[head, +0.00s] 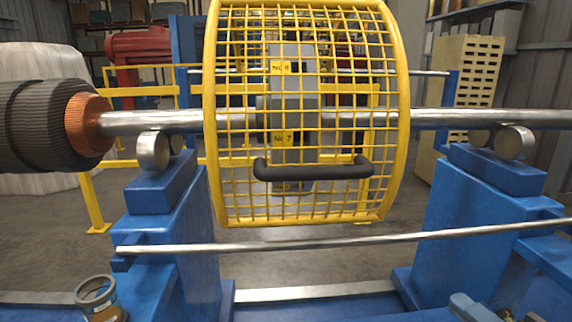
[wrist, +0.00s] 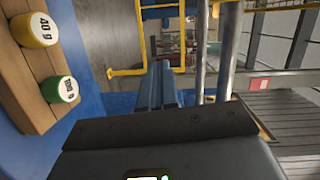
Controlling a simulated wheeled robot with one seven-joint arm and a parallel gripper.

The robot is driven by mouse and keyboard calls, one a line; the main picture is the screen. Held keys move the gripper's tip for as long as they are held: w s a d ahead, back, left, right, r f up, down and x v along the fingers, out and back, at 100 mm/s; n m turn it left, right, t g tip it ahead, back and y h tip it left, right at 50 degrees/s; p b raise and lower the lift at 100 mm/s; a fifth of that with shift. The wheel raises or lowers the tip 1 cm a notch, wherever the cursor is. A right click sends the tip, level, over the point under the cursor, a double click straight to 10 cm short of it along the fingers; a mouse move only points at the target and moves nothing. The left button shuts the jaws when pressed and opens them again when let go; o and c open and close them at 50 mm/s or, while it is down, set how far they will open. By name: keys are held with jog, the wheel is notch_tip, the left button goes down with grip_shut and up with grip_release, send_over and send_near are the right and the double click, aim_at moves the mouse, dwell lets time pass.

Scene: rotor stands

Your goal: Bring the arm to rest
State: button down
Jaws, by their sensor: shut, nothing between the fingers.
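My gripper (wrist: 160,72) shows in the wrist view, its two blue-grey fingers together and empty. Its dark body fills the bottom of that view. The fingers point out over the floor, with steel bars (wrist: 229,50) just to their right in the picture; I cannot tell the gap. There, a yellow mesh guard (head: 308,215) with a black handle (head: 313,170) stands around the middle of the steel rotor shaft (head: 455,118).
Blue stands (head: 165,225) with rollers carry the shaft on both sides. A thin steel rod (head: 340,242) crosses in front.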

jog(key=s+a+f+n+g+h, duration=0.1)
jog(key=s+a+f+n+h, duration=0.15)
jog(key=s+f, duration=0.45)
jog(key=s+a+f+n+g+h, duration=0.1)
jog(key=s+f+h, duration=0.25)
jog(key=s, duration=0.55)
jog(key=s+a+r+n+y, duration=0.1)
jog(key=s+r+n, duration=0.2)
jog(key=s+n, duration=0.7)
jog(key=s, duration=0.6)
jog(key=shift+a+y, duration=0.3)
jog(key=shift+n, duration=0.25)
